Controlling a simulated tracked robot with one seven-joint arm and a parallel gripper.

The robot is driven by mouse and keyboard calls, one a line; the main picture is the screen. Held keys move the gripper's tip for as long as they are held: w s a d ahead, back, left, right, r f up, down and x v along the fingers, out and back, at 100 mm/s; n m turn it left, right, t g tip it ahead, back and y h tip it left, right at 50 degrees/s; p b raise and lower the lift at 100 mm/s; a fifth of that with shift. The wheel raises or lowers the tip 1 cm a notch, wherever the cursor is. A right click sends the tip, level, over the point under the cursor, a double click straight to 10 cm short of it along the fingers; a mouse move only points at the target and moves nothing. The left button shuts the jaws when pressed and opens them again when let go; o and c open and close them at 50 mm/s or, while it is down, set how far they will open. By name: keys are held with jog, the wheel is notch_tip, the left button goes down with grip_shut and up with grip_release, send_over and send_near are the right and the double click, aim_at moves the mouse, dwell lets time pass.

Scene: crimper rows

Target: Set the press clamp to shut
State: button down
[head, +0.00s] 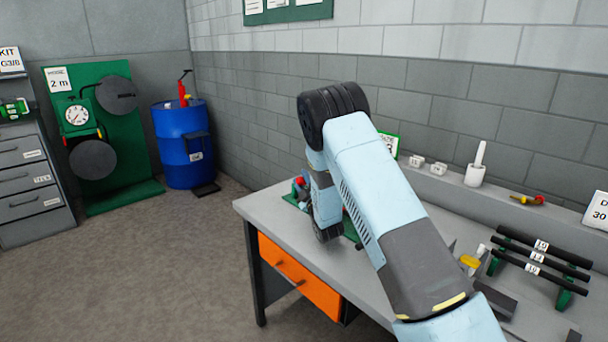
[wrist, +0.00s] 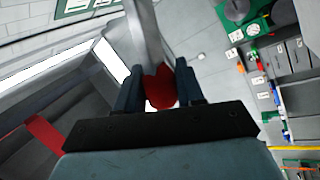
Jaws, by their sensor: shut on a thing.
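In the wrist view, my gripper (wrist: 160,80) is shut on a red grip (wrist: 160,92), with one dark finger on each side of it. A grey metal bar (wrist: 147,35) runs from the grip toward the top of the picture; I take the two for the press clamp's handle. The clamp's body and jaw are not clear there. In the head view, my arm hides the gripper and most of the clamp area.
The grey workbench (head: 272,215) has an orange drawer (head: 300,283). A rack of black bars (head: 540,255) stands at its right. A blue barrel (head: 183,145) stands beyond, with open floor left of the bench.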

jog(key=shift+s+a+f+n+y, duration=0.1)
jog(key=shift+f+n+y, duration=0.1)
jog(key=shift+f+n, duration=0.2)
jog(key=shift+s+a+f+n+y, duration=0.1)
jog(key=shift+f+n+y, duration=0.1)
jog(key=shift+f+n, duration=0.15)
jog(key=shift+d, duration=0.1)
jog(key=c, duration=1)
grip_release()
jog(key=shift+c, duration=0.2)
jog(key=shift+o, duration=1.3)
jog(key=shift+r, duration=0.15)
